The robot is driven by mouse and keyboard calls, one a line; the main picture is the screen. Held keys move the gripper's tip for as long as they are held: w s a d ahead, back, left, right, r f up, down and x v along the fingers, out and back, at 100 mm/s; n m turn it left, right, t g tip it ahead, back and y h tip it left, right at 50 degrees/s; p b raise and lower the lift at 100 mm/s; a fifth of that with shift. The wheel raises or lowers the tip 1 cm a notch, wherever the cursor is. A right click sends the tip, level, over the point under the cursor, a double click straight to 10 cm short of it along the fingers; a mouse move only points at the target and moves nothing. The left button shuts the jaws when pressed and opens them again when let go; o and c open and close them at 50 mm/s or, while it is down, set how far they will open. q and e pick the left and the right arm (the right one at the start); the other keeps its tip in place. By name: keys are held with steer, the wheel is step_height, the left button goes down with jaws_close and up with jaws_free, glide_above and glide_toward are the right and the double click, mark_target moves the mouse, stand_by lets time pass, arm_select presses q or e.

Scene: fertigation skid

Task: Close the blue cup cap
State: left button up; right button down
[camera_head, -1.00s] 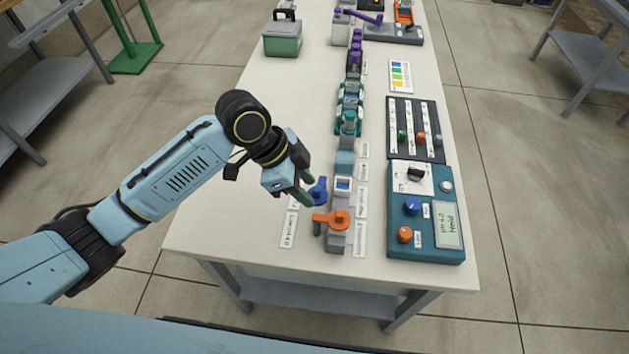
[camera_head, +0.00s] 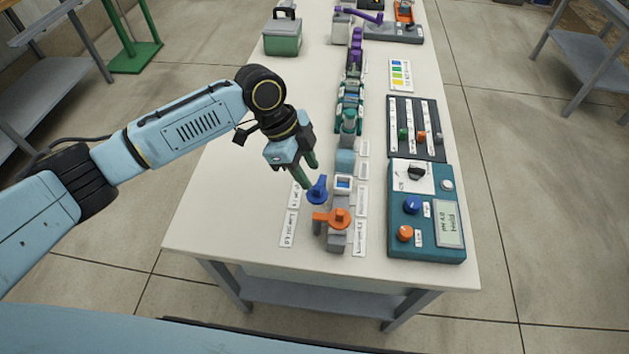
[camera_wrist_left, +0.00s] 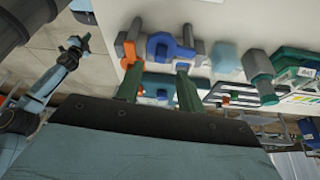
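The blue cup cap (camera_head: 317,190) sticks out at the left side of its cup and appears swung open. The cup's blue-rimmed square mouth (camera_head: 343,184) shows uncovered. My left gripper (camera_head: 310,176) is open and empty, with its green fingers pointing down close above the blue cap. In the left wrist view, the blue cap (camera_wrist_left: 165,44) lies just beyond and between the two fingertips (camera_wrist_left: 160,68). I cannot tell whether a finger touches it.
An orange cap (camera_head: 331,218) sits in front of the blue one, close to my fingers. A teal control box (camera_head: 425,246) with knobs stands to the right. Several fittings run in a row behind the cup. The white tabletop (camera_head: 222,190) is clear at left.

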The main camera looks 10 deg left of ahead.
mark_target(317, 187)
arm_select(q)
steer(key=shift+x, duration=2.25)
jaws_close()
